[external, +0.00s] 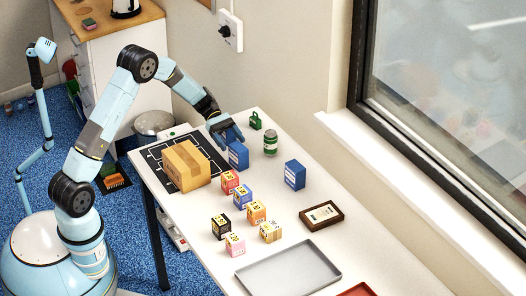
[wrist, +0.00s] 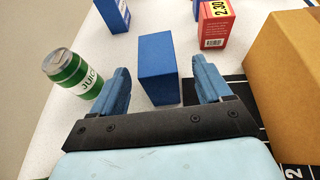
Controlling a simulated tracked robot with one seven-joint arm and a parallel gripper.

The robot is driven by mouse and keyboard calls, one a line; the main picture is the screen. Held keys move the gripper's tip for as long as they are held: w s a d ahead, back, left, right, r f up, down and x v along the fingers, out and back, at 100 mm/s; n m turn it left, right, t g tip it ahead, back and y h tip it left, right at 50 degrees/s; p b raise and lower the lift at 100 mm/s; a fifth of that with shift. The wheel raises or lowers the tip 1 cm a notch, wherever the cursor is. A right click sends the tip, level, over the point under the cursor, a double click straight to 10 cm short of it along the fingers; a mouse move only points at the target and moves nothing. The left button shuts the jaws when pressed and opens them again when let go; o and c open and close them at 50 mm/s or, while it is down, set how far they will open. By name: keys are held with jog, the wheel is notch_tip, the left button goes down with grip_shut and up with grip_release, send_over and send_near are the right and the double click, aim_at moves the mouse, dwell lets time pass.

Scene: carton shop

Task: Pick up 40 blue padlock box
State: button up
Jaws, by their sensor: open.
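A plain blue box (external: 238,155) stands upright on the white table, just beyond the large carton. In the wrist view this blue box (wrist: 158,68) stands between the two fingers, with a visible gap on each side. My gripper (external: 226,133) is open, low over the table at this box, and holds nothing. In the wrist view my gripper (wrist: 163,85) has its blue fingertips spread. A second blue box (external: 294,174) of similar size stands to the right. No number or padlock picture is readable on either box.
A green juice can (external: 270,143) and a brown carton (external: 187,166) flank the gripper. A red box (external: 230,182) stands nearby, with several small boxes, a dark framed tray (external: 321,215) and a grey tray (external: 290,274) farther toward the camera. A green padlock-shaped item (external: 256,120) is behind.

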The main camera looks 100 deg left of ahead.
aim_at(244, 158)
jog(key=shift+x, duration=3.15)
jog(key=shift+a+f, duration=0.15)
jog(key=c, duration=1.1)
jog(key=shift+c, duration=0.2)
